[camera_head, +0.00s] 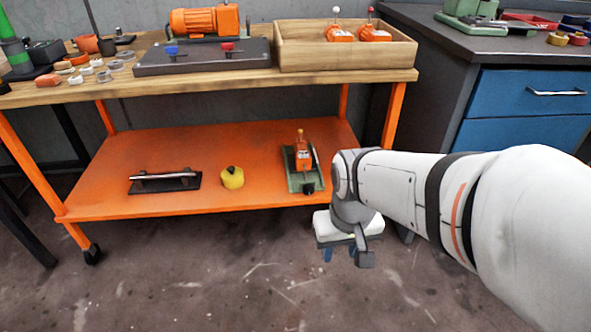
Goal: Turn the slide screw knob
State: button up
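A small device with a green base (293,182) and an orange block (302,152) stands on the right part of the orange lower shelf. A black round knob (308,189) sits at its front end and looks like the slide screw knob. My gripper (339,254) hangs in front of the shelf, to the right of the knob and nearer to me, not touching it. Its blue fingertips point down and show a gap with nothing between them. The grey wrist part covers some of the fingers.
A yellow round piece (232,177) and a black plate with a metal handle (165,181) lie on the shelf to the left. The wooden top (230,80) overhangs the shelf, and an orange leg (393,115) stands at its right. The floor in front is clear.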

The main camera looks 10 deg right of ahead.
aim_at(308, 190)
jog(key=u, duration=0.4)
jog(key=k, duration=1.2)
jog(key=u, duration=0.7)
jog(key=i, duration=1.85)
jog(key=z, duration=0.7)
